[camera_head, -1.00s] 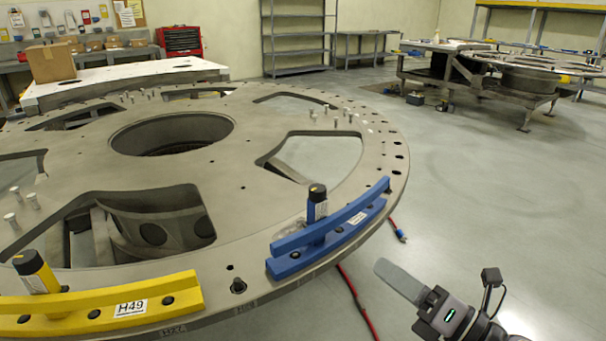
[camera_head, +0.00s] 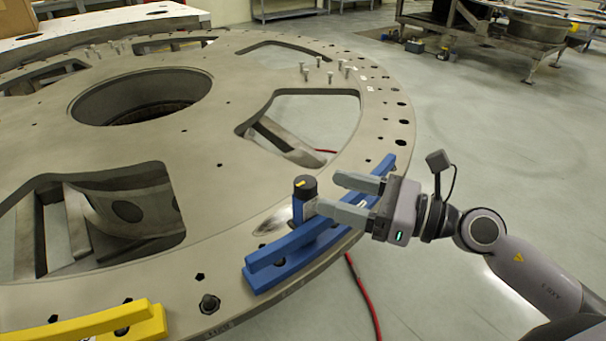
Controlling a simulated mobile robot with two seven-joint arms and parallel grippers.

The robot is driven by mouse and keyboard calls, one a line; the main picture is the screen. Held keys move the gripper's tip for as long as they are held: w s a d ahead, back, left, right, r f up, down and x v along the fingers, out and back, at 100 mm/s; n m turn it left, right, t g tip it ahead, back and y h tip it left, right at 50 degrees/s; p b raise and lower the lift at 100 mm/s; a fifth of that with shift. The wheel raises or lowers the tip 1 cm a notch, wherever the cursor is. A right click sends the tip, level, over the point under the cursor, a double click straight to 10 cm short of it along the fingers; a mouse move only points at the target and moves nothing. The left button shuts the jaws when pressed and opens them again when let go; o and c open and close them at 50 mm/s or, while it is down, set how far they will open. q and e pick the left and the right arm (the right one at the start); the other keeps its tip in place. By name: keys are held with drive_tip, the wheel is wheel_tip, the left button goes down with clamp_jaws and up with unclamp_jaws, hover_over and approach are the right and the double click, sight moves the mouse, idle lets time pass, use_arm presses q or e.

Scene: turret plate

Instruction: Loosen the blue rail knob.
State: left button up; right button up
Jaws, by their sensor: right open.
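The blue rail (camera_head: 285,252) lies along the right front rim of the grey turret plate (camera_head: 225,140). Its knob (camera_head: 304,201), a blue post with a black cap, stands upright on the plate side of the rail. My right gripper (camera_head: 326,193) comes in from the right above the rail. Its two fingers are apart and point left at the knob, with the tips close to its right side. I cannot tell whether a finger touches the knob. The near finger hides part of the rail. My left gripper is not in view.
A yellow rail (camera_head: 85,327) lies on the rim at the lower left. Several pins (camera_head: 330,72) stand on the far right part of the plate. A red cable (camera_head: 362,295) hangs beside the rim. Clear floor (camera_head: 480,130) lies to the right.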

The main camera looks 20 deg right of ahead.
sight(305, 181)
drive_tip(key=p+x, duration=0.1)
drive_tip(key=x, duration=0.1)
drive_tip(key=p+x, duration=0.1)
drive_tip(key=x, duration=0.1)
drive_tip(key=shift+w+a+r, duration=0.2)
drive_tip(key=shift+a+r, duration=0.05)
drive_tip(key=shift+a, duration=0.05)
drive_tip(key=shift+f+x, duration=0.2)
drive_tip(key=shift+x, duration=0.65)
drive_tip(key=c, duration=0.9)
